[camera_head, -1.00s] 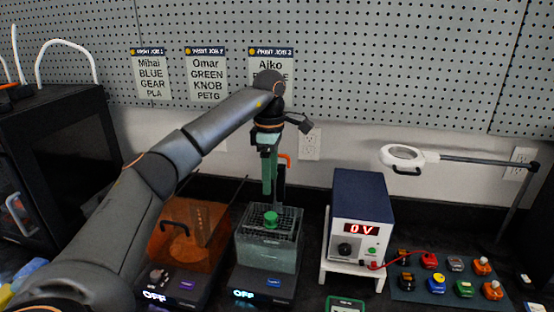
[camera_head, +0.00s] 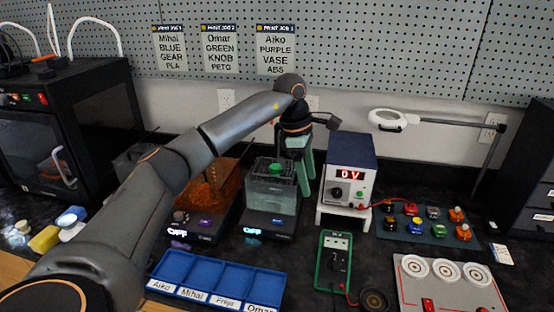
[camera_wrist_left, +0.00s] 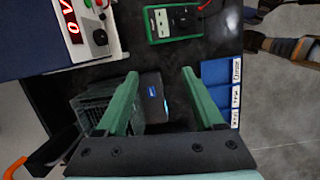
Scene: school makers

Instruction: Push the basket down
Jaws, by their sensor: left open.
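The basket (camera_head: 262,172) is a dark mesh with a green knob, at the top of a clear, greenish tank in the head view. The tank stands on a dark base with a lit display. My left gripper (camera_head: 303,192) points down just right of the basket, with its green fingers apart and nothing between them. In the left wrist view my open left gripper (camera_wrist_left: 160,85) has one finger overlapping the basket mesh (camera_wrist_left: 92,108) and the other near the blue tray. I cannot tell whether the finger touches the basket. My right gripper is out of view.
An orange tank (camera_head: 212,190) stands left of the basket's tank. A power supply (camera_head: 349,185) reading 0 V is close on the right. In front are a blue labelled tray (camera_head: 215,276) and a green-framed meter (camera_head: 334,262). My left arm covers part of the left side.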

